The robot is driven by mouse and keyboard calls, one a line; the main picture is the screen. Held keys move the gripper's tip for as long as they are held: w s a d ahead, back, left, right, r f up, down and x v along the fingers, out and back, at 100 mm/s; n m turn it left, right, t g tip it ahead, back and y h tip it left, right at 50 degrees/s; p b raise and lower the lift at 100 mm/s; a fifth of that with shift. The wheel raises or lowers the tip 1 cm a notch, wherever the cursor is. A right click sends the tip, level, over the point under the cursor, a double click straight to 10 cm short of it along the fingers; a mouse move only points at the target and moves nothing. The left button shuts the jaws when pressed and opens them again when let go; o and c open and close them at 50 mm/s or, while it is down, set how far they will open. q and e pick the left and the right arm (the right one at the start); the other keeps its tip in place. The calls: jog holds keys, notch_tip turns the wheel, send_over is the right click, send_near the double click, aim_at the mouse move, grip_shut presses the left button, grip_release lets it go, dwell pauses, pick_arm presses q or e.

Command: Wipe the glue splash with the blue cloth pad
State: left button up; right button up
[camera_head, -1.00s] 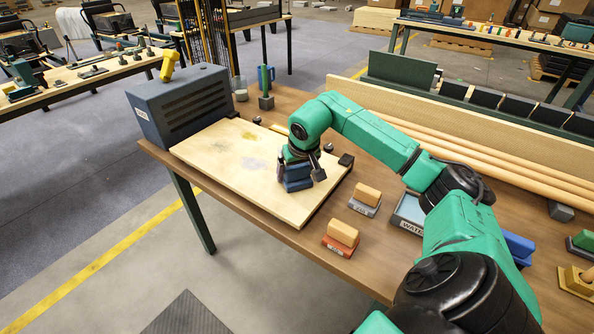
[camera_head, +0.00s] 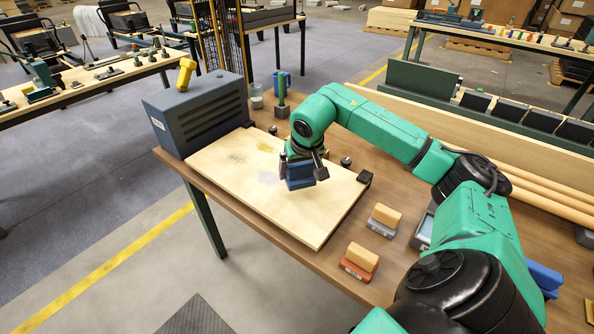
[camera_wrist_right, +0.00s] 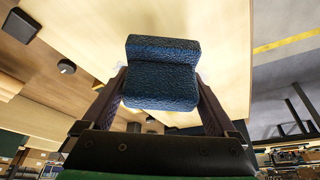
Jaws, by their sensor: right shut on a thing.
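The blue cloth pad (camera_head: 300,182) is gripped in my right gripper (camera_head: 304,170), over the middle-right of the pale wooden board (camera_head: 310,226). In the right wrist view the dark blue, textured pad (camera_wrist_right: 162,75) sits between the two fingers of the gripper (camera_wrist_right: 160,98). I cannot tell whether the pad touches the board. Which is the glue splash is unclear. My left gripper is out of view.
A blue-grey vented box (camera_head: 200,115) with a yellow object on top stands at the board's far left. Two wood-topped blocks, one grey-based (camera_head: 384,220) and one red-based (camera_head: 360,262), sit right of the board. A black clamp-like piece (camera_head: 365,178) is at its right corner.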

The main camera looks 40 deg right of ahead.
jog(key=r, duration=0.1)
jog(key=r+p, duration=0.1)
jog(key=shift+w+r+p, duration=0.2)
jog(key=shift+r+p, duration=0.1)
jog(key=shift+r, duration=0.05)
jog(key=shift+s+r+p, duration=0.1)
jog(key=shift+r+p, duration=0.25)
jog(key=shift+r, duration=0.2)
jog(key=shift+f, duration=0.1)
